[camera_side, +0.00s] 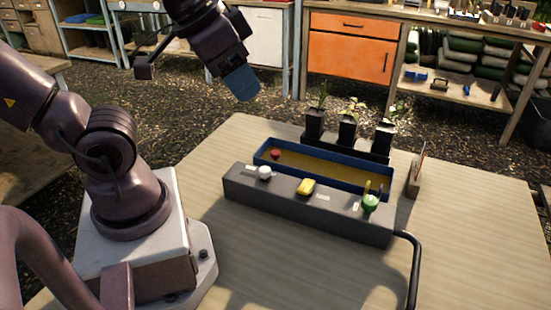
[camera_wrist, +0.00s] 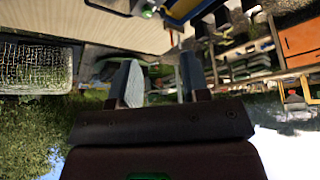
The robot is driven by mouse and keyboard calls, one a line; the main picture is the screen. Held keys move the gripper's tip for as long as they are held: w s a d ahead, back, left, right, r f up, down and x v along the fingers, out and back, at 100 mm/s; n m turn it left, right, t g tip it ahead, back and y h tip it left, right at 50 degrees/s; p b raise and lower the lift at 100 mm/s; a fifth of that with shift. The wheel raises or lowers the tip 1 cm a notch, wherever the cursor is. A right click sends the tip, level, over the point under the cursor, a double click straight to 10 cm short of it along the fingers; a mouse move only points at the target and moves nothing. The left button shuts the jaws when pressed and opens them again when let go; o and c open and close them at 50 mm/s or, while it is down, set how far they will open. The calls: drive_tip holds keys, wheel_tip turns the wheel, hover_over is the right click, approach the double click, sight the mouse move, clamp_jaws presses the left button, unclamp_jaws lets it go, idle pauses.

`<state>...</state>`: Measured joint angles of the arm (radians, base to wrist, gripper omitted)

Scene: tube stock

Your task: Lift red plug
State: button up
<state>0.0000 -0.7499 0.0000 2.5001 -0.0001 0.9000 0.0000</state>
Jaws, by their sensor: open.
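The red plug (camera_side: 276,154) is a small round red piece at the left end of the blue-rimmed tray (camera_side: 325,172) with a tan floor. It is not clearly visible in the wrist view. My gripper (camera_side: 242,86) is in the air above and behind the table, up and to the left of the plug in the side view and well apart from it. In the wrist view my gripper (camera_wrist: 159,78) shows two blue fingers spread apart with nothing between them.
A dark grey block (camera_side: 325,205) in front of the tray bears a white knob (camera_side: 265,172), a yellow piece (camera_side: 305,187) and a green ball (camera_side: 371,203). Potted seedlings (camera_side: 347,128) stand behind the tray. A dark tube (camera_side: 416,265) bends down at right. The table (camera_side: 480,220) is clear at right.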

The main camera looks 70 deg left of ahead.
drive_tip(key=shift+c, duration=0.2)
drive_tip(key=m+g+y, duration=0.3)
drive_tip(key=m+g, duration=0.3)
drive_tip(key=m, duration=1.2)
approach(276, 152)
drive_tip(key=x, duration=0.4)
drive_tip(key=shift+a+f, duration=0.2)
drive_tip(key=shift+f, duration=0.05)
drive_tip(key=x, duration=0.5)
drive_tip(key=shift+s+d+f, duration=0.1)
drive_tip(key=shift+d, duration=0.05)
